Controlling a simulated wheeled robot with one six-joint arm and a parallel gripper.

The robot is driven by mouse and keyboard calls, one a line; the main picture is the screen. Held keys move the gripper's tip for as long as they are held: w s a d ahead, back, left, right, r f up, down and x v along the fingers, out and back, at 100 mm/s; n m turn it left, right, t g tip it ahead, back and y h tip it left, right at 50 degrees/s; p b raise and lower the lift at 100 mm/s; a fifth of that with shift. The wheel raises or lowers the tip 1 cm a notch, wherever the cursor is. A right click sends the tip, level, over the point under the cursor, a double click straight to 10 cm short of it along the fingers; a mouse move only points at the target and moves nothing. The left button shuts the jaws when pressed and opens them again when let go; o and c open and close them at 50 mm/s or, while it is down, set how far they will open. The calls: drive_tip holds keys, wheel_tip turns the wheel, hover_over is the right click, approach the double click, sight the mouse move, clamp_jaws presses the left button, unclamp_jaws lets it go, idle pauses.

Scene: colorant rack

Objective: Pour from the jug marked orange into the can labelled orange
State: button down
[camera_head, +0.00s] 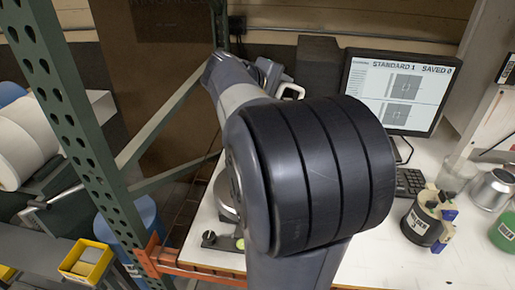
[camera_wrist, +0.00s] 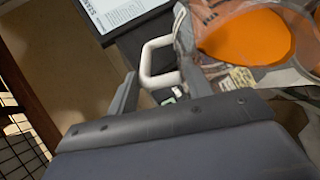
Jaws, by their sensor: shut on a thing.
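In the wrist view a clear jug (camera_wrist: 300,62) with orange liquid (camera_wrist: 245,35) inside fills the upper right. Its white loop handle (camera_wrist: 148,62) is between the jaws of my gripper (camera_wrist: 158,72), which is shut on it. In the head view the white handle (camera_head: 292,89) shows beyond my arm, with the gripper (camera_head: 270,72) beside it; most of the jug is hidden. No mark on the jug can be read. I cannot make out a can labelled orange; my arm covers much of the middle of the bench.
A monitor (camera_head: 402,92) and keyboard (camera_head: 410,182) stand at the back. A dark labelled can (camera_head: 418,226), a glass beaker (camera_head: 457,177), a metal vessel (camera_head: 493,189) and a green labelled can (camera_head: 505,233) stand at right. A green rack post (camera_head: 75,120) rises at left.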

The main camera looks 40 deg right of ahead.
drive_tip(key=d+r+p, duration=0.1)
drive_tip(key=p, duration=0.2)
drive_tip(key=shift+r+y, duration=0.25)
drive_tip(key=shift+y, duration=0.15)
drive_tip(key=d+y+p, duration=0.1)
drive_tip(key=p, duration=0.3)
drive_tip(key=shift+d, duration=0.1)
drive_tip(key=shift+d+f+y+b, duration=0.55)
drive_tip(key=shift+d+f+y, duration=0.4)
drive_tip(key=shift+f+y, duration=0.3)
drive_tip(key=shift+d+f+m+y, duration=0.5)
drive_tip(key=shift+d+f+y, duration=3.25)
drive_tip(key=shift+d+f, duration=0.9)
wheel_tip(320, 180, up, 5)
drive_tip(key=shift+a+f, duration=0.1)
